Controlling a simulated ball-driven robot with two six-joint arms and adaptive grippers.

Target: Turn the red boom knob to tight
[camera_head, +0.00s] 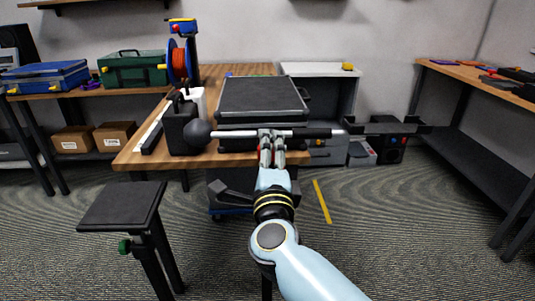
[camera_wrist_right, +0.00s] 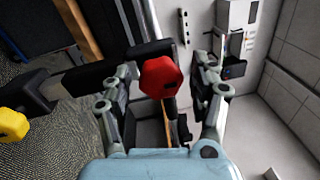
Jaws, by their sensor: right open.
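The red knob (camera_wrist_right: 160,77) shows in the right wrist view, faceted, between the two fingers of my right gripper (camera_wrist_right: 168,92). The fingers are apart on either side of it; I cannot tell whether either touches it. The red knob cannot be made out clearly there, as the gripper covers that spot. My left gripper is not in view.
A wooden table (camera_head: 140,160) behind the boom holds a black case (camera_head: 262,95) and a cable reel (camera_head: 180,62). A black-topped stand (camera_head: 122,205) with a green knob (camera_head: 125,246) is at left front. A yellow knob (camera_wrist_right: 12,124) shows at the wrist view's left edge.

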